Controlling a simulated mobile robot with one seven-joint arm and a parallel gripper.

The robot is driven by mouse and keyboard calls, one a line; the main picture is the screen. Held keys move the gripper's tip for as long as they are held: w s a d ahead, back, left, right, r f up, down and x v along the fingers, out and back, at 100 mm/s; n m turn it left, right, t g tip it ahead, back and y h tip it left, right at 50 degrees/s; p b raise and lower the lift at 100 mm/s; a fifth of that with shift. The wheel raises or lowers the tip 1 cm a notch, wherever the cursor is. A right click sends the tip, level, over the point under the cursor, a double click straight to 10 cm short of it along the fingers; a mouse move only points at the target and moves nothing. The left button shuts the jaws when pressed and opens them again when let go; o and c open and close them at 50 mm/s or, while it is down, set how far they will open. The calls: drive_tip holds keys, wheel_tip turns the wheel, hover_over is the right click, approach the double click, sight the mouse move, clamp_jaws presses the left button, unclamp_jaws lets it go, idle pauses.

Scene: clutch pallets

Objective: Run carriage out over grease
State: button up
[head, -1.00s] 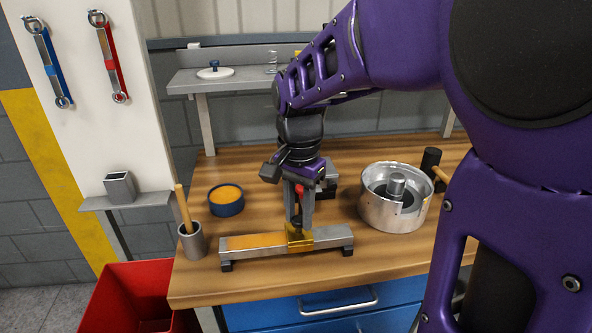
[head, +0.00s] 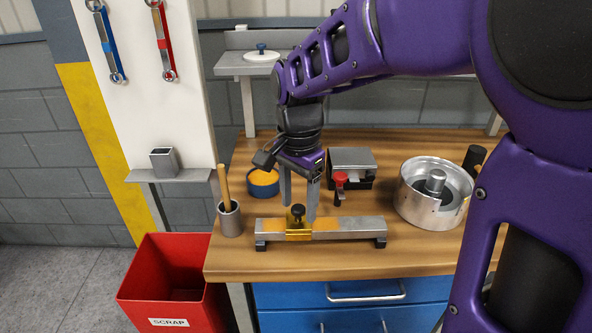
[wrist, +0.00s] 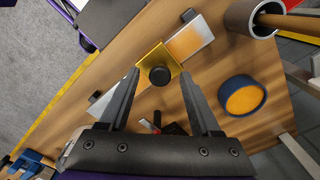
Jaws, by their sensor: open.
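The brass carriage (head: 299,234) with a black knob (head: 297,211) sits on the grey rail (head: 358,225), left of its middle. Orange grease (head: 269,225) shows on the rail left of the carriage, and more shows just to its right. My gripper (head: 298,213) is open, with one finger on each side of the knob and gaps between. In the wrist view the carriage (wrist: 152,58) lies between the spread fingers. Grease (wrist: 186,42) is on the rail beyond it. How far the fingertips are above the carriage is hard to tell.
A blue tin of orange grease (head: 263,183) and a grey cup (head: 230,219) with a wooden handle stand at left. A red-knobbed device (head: 352,160) is behind. A metal housing (head: 430,200) stands at right. A red scrap bin (head: 170,280) is beside the bench.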

sight(298, 207)
wheel_tip(298, 207, up, 18)
drive_tip(key=p, duration=0.3)
drive_tip(key=shift+f+p, duration=0.25)
drive_tip(key=shift+p, duration=0.05)
